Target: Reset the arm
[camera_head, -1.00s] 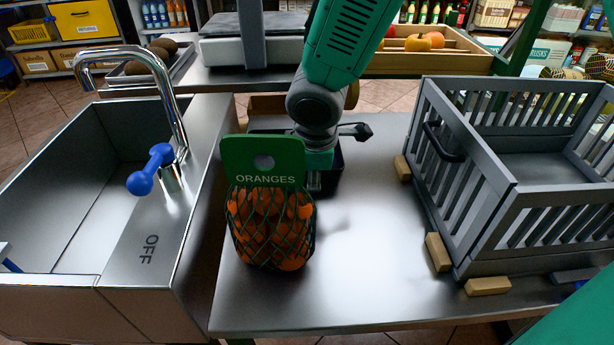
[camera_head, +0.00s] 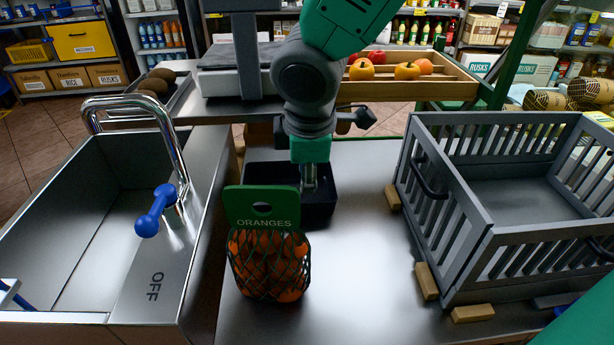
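My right arm comes down from the top centre. Its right gripper (camera_head: 310,180) points down over a black bin (camera_head: 318,208) on the steel counter. The fingers show edge-on against the dark bin, so I cannot tell whether they are open or shut. A net bag of oranges (camera_head: 268,265) with a green "ORANGES" label (camera_head: 262,208) stands upright in front of the bin, apart from the gripper. My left gripper is not recognisable in view.
A steel sink (camera_head: 75,240) with a tap and blue lever (camera_head: 155,211) lies left. A grey slatted crate (camera_head: 465,240) stands right on wooden blocks. A scale (camera_head: 235,85) and a wooden fruit tray (camera_head: 440,88) are behind. Bare counter lies between bag and crate.

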